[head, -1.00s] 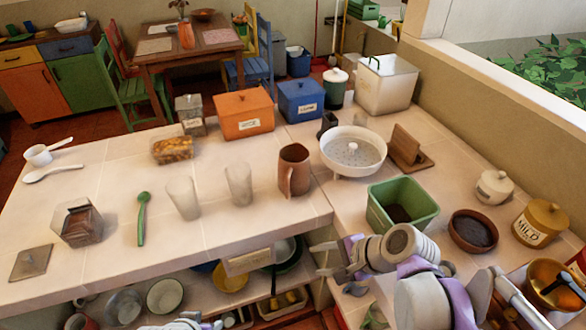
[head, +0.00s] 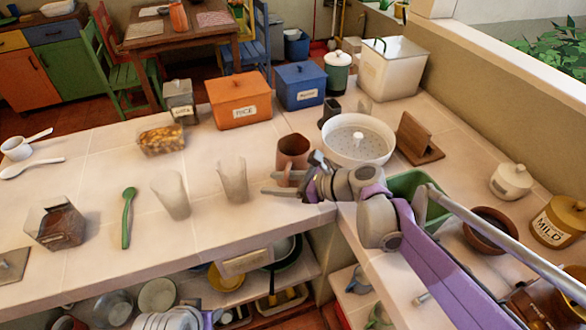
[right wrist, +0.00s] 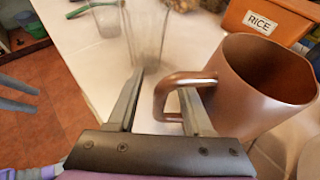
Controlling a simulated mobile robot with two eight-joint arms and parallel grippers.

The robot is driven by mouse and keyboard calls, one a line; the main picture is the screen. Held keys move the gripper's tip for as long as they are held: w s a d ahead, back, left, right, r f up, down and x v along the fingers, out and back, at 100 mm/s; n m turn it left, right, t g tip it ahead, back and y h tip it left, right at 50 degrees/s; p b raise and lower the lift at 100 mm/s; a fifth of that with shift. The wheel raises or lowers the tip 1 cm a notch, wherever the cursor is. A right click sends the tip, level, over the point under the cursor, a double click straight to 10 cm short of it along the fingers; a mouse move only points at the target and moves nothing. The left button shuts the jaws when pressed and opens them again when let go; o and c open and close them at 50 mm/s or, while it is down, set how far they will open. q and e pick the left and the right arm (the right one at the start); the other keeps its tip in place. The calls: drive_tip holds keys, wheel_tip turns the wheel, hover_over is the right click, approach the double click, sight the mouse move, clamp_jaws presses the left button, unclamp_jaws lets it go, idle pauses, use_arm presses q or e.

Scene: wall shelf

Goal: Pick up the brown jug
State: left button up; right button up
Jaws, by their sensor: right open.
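The brown jug (head: 293,150) stands upright on the tiled counter, its handle facing my right gripper. My right gripper (head: 275,183) is open beside the jug on its near side and partly covers it. In the right wrist view, the jug (right wrist: 268,85) fills the right side, with its open mouth showing. Its handle reaches in between the two fingers of the gripper (right wrist: 168,88), and the right finger overlaps the handle loop. I cannot tell whether a finger touches it.
A clear glass (head: 233,180) stands just left of the jug, with another glass (head: 171,195) beyond it. A white strainer bowl (head: 357,140) is to the right. Orange (head: 239,102) and blue (head: 300,87) boxes stand behind. The counter's front edge is close below the gripper.

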drive_tip(key=shift+a+f, duration=0.1)
drive_tip(key=shift+a, duration=0.1)
clamp_jaws()
idle(1.3)
